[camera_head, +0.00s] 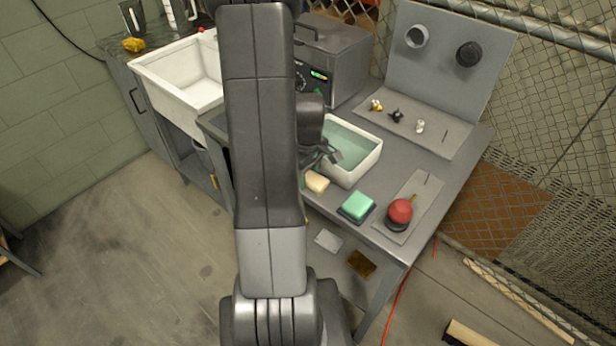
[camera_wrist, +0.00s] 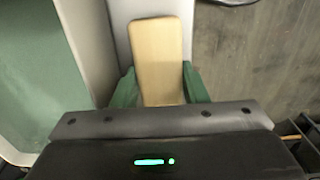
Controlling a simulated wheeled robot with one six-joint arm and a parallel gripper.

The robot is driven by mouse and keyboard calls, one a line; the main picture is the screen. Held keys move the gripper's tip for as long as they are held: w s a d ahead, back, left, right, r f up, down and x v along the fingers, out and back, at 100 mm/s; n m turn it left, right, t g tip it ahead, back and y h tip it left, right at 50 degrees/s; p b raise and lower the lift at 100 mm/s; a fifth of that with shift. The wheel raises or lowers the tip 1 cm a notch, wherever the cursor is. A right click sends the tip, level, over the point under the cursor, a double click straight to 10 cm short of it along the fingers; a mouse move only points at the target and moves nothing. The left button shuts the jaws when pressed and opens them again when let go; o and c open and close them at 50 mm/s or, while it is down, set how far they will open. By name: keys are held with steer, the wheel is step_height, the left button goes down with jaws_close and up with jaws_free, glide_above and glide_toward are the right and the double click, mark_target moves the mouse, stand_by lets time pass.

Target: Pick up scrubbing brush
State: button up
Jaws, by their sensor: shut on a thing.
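The scrubbing brush (camera_head: 317,181) shows a pale wooden back beside the white basin in the head view. In the wrist view the same brush (camera_wrist: 157,58) points away from me, its near end between the two green fingers. My gripper (camera_wrist: 160,88) is shut on the brush, with one finger on each side. In the head view my gripper (camera_head: 322,158) is partly hidden by my own arm. The bristles are not visible, and I cannot tell whether the brush touches the table.
A white basin of greenish water (camera_head: 352,168) stands right beside the brush. A green sponge on a dark tray (camera_head: 357,206) and a red knob on a plate (camera_head: 399,212) lie nearer the front. A grey box unit (camera_head: 335,55) and an upright panel (camera_head: 445,70) stand behind.

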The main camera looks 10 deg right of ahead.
mark_target(309, 175)
step_height(309, 175, up, 10)
steer(key=shift+r+b, duration=0.1)
steer(key=shift+b, duration=0.2)
steer(key=o, duration=0.4)
steer(key=shift+c, duration=1.4)
